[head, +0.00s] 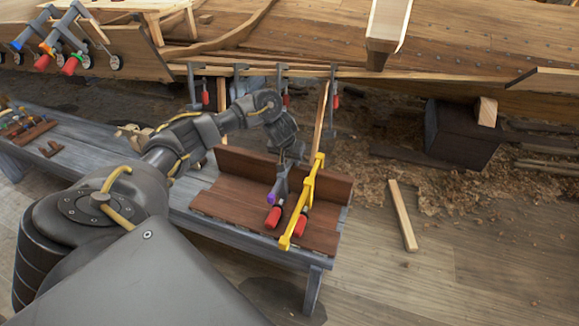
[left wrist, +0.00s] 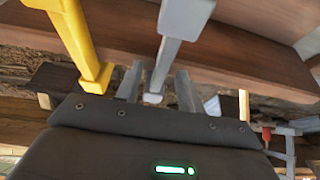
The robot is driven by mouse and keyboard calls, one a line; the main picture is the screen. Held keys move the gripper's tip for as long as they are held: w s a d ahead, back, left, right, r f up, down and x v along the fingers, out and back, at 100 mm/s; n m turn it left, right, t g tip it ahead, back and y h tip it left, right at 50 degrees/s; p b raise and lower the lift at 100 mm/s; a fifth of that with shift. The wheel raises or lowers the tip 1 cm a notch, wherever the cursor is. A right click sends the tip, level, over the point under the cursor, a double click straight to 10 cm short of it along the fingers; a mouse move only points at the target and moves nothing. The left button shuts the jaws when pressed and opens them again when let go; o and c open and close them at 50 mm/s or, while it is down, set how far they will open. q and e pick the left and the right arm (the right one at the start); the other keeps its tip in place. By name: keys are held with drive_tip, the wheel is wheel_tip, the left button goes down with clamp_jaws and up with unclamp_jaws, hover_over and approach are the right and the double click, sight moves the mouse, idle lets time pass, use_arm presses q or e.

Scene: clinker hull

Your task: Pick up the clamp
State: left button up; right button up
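A grey clamp (head: 282,182) with a purple end and a red handle stands in the brown wooden tray (head: 226,202) on the bench. A yellow bar clamp (head: 308,190) with a red handle leans just right of it. My left gripper (head: 290,154) is over the top of the grey clamp. In the left wrist view, the grey clamp's bar (left wrist: 171,50) runs between the two fingers of my left gripper (left wrist: 157,88), with gaps visible on both sides. The yellow clamp (left wrist: 82,40) is left of the fingers there. My right gripper is not in view.
The grey bench (head: 180,212) holds several small tools at its left end. More clamps (head: 335,88) hang along the hull's edge (head: 430,75) behind. A dark block (head: 455,132) and a loose plank (head: 403,215) are at the right. Open floor is at the lower right.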

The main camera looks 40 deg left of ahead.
use_arm(q)
drive_tip(key=shift+f+p, duration=0.15)
drive_tip(key=shift+p, duration=0.25)
drive_tip(key=shift+f, duration=0.1)
idle(0.3)
drive_tip(key=shift+c, duration=0.5)
clamp_jaws()
idle(0.8)
